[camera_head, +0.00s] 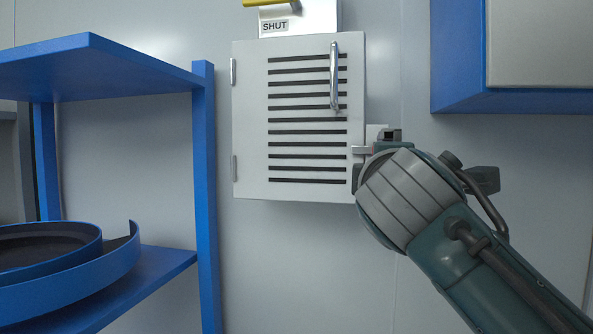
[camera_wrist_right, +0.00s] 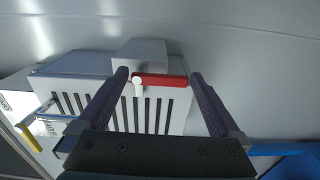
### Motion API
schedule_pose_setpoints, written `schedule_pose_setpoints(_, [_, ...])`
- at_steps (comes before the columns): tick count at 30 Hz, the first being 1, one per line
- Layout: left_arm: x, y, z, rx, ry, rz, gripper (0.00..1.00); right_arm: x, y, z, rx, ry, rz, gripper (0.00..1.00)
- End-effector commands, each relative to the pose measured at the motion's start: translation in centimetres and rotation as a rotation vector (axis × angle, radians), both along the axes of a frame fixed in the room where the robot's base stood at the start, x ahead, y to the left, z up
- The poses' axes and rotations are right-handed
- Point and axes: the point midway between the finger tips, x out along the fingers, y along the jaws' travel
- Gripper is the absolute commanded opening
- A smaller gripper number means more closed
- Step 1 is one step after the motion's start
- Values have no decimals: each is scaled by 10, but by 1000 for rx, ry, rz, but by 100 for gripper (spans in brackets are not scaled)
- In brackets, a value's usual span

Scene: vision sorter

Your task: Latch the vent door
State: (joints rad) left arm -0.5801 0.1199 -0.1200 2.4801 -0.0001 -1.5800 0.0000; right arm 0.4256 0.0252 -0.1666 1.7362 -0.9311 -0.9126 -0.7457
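The white vent door (camera_head: 300,192) has dark slats, hinges on its left edge and a vertical silver handle (camera_head: 334,75). I cannot tell if it is fully flush with its frame. At its right edge is a white latch block (camera_wrist_right: 140,50), mostly hidden by my arm in the head view. A red latch lever (camera_wrist_right: 165,80) with a white pivot lies across the door's edge in the wrist view. My right gripper (camera_wrist_right: 160,76) is open, with one finger at each end of the red lever and small gaps visible. It also shows at the door's right edge (camera_head: 372,155). My left gripper is out of view.
A plate marked SHUT (camera_head: 275,26) with a yellow handle (camera_head: 268,3) is above the door. A blue shelf (camera_head: 205,180) holding a curved blue tray (camera_head: 110,270) stands left. A blue-edged cabinet (camera_head: 458,95) hangs at upper right. The wall below the door is clear.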

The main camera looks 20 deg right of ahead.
Motion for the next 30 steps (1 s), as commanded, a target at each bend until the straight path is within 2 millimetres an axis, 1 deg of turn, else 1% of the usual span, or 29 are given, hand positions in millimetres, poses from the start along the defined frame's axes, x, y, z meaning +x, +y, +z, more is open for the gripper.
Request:
schedule_pose_setpoints(5, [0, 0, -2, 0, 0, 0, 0, -3, 2, -1, -1, 0, 0, 100])
schedule_pose_setpoints(8, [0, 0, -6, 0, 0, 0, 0, -11, 8, -2, -1, 0, 2, 100])
schedule_pose_setpoints(18, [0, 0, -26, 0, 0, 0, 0, -64, 40, -4, 4, -1, 2, 100])
schedule_pose_setpoints(21, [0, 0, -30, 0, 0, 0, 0, -76, 47, -3, 2, 0, 2, 100])
schedule_pose_setpoints(25, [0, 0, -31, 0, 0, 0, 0, -84, 51, -1, 1, -1, 1, 100])
schedule_pose_setpoints(30, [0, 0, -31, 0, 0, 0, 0, -85, 52, 0, 1, 1, 0, 100])
